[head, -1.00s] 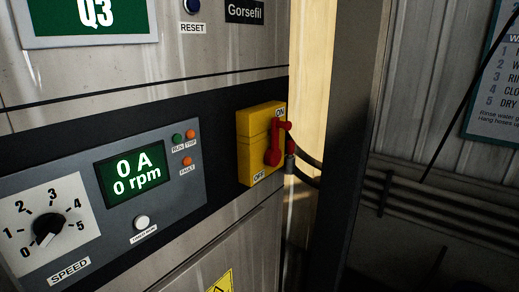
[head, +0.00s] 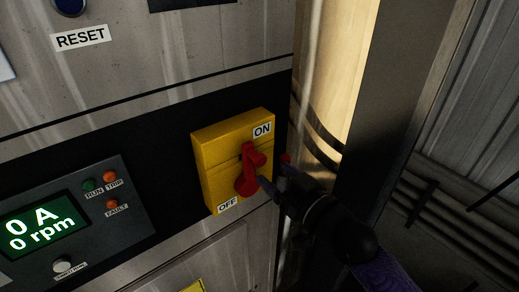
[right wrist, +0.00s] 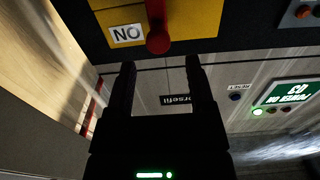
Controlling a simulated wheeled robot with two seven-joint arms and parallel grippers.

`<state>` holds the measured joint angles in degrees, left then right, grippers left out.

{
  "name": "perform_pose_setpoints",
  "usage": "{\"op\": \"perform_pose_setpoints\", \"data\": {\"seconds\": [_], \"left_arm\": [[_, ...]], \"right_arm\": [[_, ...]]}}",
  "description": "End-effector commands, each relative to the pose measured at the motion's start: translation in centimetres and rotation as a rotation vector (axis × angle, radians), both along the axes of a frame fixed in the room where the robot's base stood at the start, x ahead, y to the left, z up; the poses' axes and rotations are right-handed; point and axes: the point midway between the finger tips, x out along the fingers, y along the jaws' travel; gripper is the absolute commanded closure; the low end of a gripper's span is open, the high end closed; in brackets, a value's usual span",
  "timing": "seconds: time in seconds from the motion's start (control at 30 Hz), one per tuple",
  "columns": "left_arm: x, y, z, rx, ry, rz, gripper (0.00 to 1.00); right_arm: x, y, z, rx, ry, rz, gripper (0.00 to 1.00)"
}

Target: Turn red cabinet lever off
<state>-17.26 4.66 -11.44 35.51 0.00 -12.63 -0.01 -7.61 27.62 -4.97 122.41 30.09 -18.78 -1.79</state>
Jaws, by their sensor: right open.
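The yellow switch box (head: 232,160) is on the cabinet front, labelled ON at its upper right and OFF at its lower left. Its red lever (head: 247,181) has its handle pointing up towards ON. My right gripper (head: 272,175) is open, just right of the lever in the head view. In the right wrist view the picture is upside down; the open fingers (right wrist: 160,65) point at the round red lever end (right wrist: 158,41), which lies ahead of the gap beside the ON label. I cannot tell whether a finger touches the lever. My left gripper is not in view.
The control panel (head: 65,215) left of the switch box reads 0 A and 0 rpm. A dark post (head: 395,100) stands to the right of the cabinet, with cables (head: 315,130) in the gap between. A reset button (head: 70,6) is above left.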

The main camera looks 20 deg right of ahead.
Motion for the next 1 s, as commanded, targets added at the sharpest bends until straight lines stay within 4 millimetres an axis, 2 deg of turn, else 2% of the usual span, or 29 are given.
{"op": "perform_pose_setpoints", "data": {"seconds": [0.1,0.3,0.63,0.93,0.97,1.0], "left_arm": [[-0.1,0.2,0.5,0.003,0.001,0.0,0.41],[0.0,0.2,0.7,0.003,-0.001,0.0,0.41],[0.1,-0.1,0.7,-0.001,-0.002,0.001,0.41],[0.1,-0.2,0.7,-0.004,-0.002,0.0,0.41],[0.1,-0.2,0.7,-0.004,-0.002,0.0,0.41],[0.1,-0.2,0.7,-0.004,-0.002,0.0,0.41]], "right_arm": [[2.7,0.9,0.3,0.002,-0.002,-0.001,0.31],[5.3,1.9,0.1,-0.001,0.0,-0.001,0.31],[5.8,2.1,0.0,-0.003,0.001,0.0,0.31],[5.8,2.1,0.0,-0.003,0.001,-0.001,0.95],[5.8,2.1,0.0,-0.003,0.001,-0.001,1.0],[5.8,2.1,0.0,-0.003,0.001,-0.001,1.0]]}}
